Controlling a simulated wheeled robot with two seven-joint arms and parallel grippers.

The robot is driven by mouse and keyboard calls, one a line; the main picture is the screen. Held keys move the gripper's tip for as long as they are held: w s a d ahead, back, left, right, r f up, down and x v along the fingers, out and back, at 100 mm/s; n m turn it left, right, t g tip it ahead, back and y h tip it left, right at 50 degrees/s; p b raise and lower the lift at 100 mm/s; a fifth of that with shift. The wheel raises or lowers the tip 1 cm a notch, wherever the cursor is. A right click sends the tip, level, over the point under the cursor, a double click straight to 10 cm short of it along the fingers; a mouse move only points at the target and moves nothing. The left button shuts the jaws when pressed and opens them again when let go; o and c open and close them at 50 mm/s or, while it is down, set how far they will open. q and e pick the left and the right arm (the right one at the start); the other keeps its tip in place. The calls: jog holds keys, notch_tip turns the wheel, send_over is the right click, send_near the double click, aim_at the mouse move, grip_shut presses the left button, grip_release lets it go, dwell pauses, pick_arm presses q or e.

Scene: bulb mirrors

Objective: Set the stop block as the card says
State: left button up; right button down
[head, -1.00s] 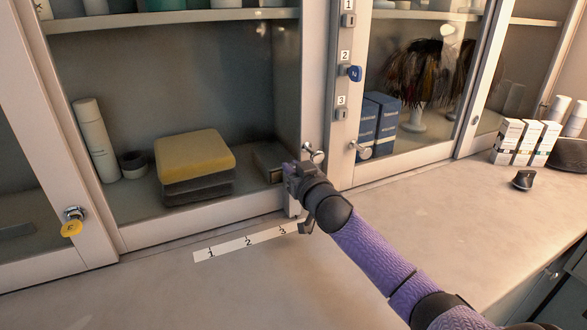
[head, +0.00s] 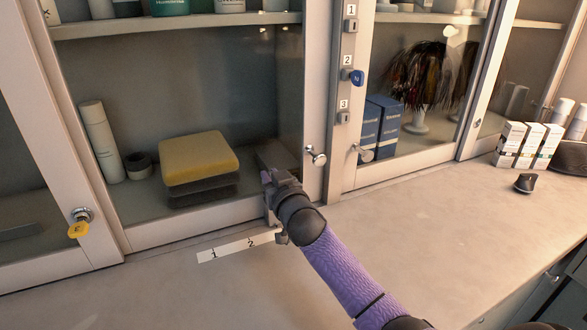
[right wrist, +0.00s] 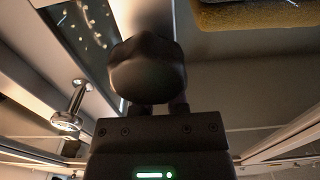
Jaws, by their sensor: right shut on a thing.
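A white strip (head: 230,248) on the counter bears the marks 1 and 2; its right end is hidden behind my right wrist. My right gripper (head: 268,181) is at the foot of the left cabinet's sliding door, shut. A small grey piece (head: 270,215), apparently the stop block, shows just below it by the door rail, up and right of the 2; its exact position against the marks is partly hidden. In the right wrist view a dark rounded piece (right wrist: 147,75) sits at the fingers. No readable card shows. My left gripper is out of view.
A yellow sponge (head: 198,157) on a dark stack and a white bottle (head: 100,140) stand behind the glass. A door knob (head: 316,156) is just right of my gripper. A blue key (head: 355,76) sits at 2 on the post. The counter's front left is clear.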

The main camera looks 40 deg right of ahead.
aim_at(236, 178)
jog(key=a, duration=0.2)
jog(key=w+a, duration=0.1)
jog(key=a, duration=0.2)
jog(key=shift+w+a, duration=0.35)
jog(key=shift+w, duration=0.05)
jog(key=shift+w+a, duration=0.15)
jog(key=shift+a, duration=0.3)
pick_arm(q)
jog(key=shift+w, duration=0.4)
pick_arm(e)
jog(key=c, duration=0.6)
grip_release()
jog(key=shift+c, duration=0.2)
